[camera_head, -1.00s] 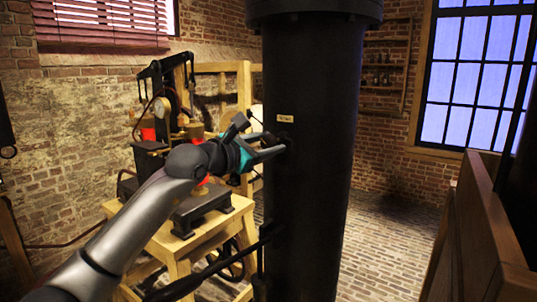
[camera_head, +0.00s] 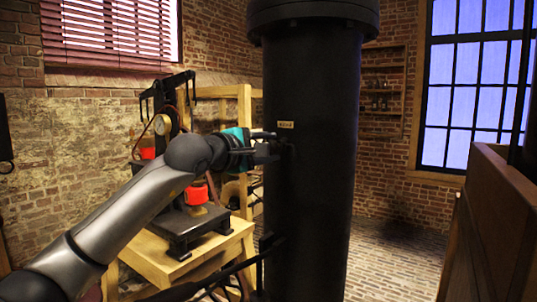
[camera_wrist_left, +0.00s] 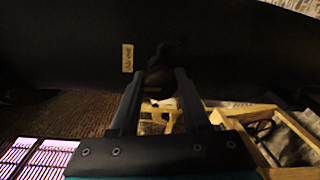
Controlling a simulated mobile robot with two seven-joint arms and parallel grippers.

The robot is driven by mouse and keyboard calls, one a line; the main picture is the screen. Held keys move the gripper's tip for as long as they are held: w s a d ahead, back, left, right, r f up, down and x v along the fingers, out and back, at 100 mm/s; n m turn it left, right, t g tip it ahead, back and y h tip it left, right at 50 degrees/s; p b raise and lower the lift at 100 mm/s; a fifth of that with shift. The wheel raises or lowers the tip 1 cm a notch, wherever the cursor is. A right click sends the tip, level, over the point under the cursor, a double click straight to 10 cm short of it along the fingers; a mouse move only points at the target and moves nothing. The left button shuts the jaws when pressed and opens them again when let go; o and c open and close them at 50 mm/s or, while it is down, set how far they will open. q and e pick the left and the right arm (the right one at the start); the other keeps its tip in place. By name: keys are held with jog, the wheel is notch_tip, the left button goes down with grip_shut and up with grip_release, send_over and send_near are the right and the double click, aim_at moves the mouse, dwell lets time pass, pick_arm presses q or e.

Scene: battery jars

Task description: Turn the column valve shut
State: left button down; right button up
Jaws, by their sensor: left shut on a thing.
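The black column (camera_head: 310,200) stands upright in the middle of the head view. Its dark valve (camera_wrist_left: 160,76) is on the side facing my left gripper (camera_head: 277,148), just below a small pale label (camera_head: 285,125). The label also shows in the left wrist view (camera_wrist_left: 127,58). My left gripper (camera_wrist_left: 158,84) is shut on the valve, with a finger on each side of it. The fingers and the dark column hide most of the valve in the head view, and its exact angle is hard to tell. My right gripper is not in view.
A wooden stand (camera_head: 180,262) with a black machine and red parts (camera_head: 196,194) is behind my left arm. A brown wooden panel (camera_head: 490,220) rises at the right. Open brick floor (camera_head: 395,250) lies between the panel and column.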

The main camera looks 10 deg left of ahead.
pick_arm(q)
jog(key=shift+f+m, duration=0.15)
jog(key=shift+m, duration=0.35)
jog(key=shift+c, duration=1.9)
grip_release()
jog(key=shift+s, duration=0.1)
jog(key=b+v, duration=0.3)
jog(key=v, duration=1.2)
jog(key=shift+b, duration=0.4)
jog(key=shift+s+d, duration=0.1)
